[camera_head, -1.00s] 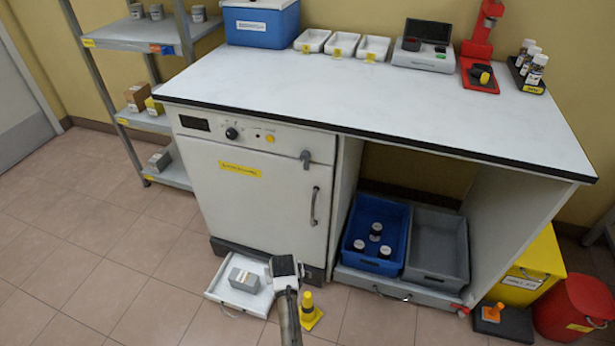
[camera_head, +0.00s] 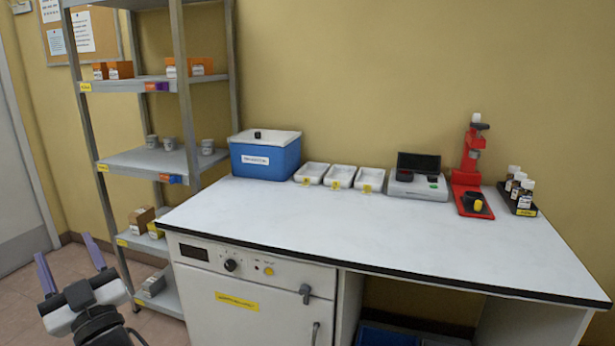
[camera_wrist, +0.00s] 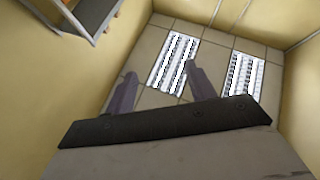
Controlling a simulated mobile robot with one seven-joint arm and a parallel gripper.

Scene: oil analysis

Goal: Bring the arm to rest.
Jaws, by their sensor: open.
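My gripper (camera_head: 72,268) is at the lower left of the head view, raised in front of the shelf unit and left of the bench. Its two purple-grey fingers are spread apart with nothing between them. In the wrist view my gripper (camera_wrist: 158,82) also shows open and empty. Beyond its fingers there are a tiled ceiling with two bright light panels (camera_wrist: 172,60) and yellow walls.
The white bench (camera_head: 350,225) holds a blue box (camera_head: 265,158), several white trays (camera_head: 340,176), a grey instrument (camera_head: 418,185), a red stand (camera_head: 470,180) and a bottle rack (camera_head: 517,200). The metal shelf unit (camera_head: 150,80) stands behind my gripper. The bench's front half is clear.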

